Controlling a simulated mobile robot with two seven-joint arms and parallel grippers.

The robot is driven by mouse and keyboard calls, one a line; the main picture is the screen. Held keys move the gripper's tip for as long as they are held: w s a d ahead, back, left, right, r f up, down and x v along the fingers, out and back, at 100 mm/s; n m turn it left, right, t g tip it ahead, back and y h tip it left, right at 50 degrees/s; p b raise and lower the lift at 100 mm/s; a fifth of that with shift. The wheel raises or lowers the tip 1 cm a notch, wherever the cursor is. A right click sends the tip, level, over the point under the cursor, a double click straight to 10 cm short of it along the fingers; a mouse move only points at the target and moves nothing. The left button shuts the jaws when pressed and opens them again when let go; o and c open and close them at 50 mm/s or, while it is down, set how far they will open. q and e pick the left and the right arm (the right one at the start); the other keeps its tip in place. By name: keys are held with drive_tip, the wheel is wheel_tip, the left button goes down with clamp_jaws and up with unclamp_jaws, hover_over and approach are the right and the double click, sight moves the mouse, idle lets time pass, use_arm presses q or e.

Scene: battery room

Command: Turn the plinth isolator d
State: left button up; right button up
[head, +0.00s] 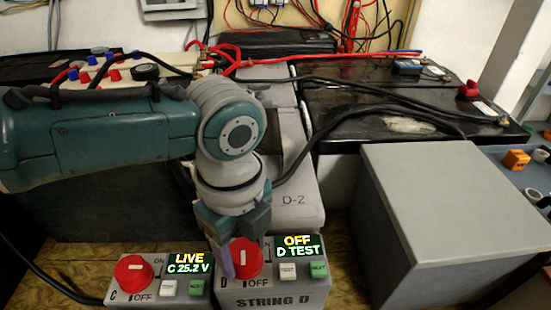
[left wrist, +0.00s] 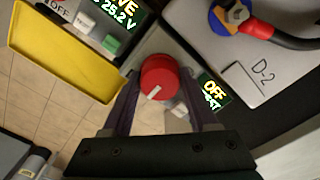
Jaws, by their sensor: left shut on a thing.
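The plinth isolator D (head: 262,297) is a grey box marked "STRING D" with a red round knob (head: 247,257). Its display (head: 298,246) reads "OFF D TEST". My left gripper (head: 238,255) reaches down from above with its fingers on either side of this knob, shut on it. In the left wrist view the red knob (left wrist: 160,80) sits between the two fingers, and its white mark is visible. The isolator's display (left wrist: 212,92) also shows there, partly legible as "OFF". My right gripper is in neither view.
Isolator C (head: 150,290), left of D, has a red knob (head: 133,275) and a display (head: 187,263) reading "LIVE C 25.2 V". A grey unit marked D-2 (head: 295,205) stands behind. A large grey box (head: 450,190) stands at right. Black batteries and cables fill the back.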

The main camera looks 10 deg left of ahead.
sight(243, 250)
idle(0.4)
use_arm(q)
drive_tip(key=o, duration=1.4)
drive_tip(key=shift+r, duration=0.15)
wheel_tip(243, 250, up, 9)
drive_tip(key=p, duration=0.4)
drive_tip(key=shift+f, duration=0.2)
drive_tip(key=shift+r, duration=0.6)
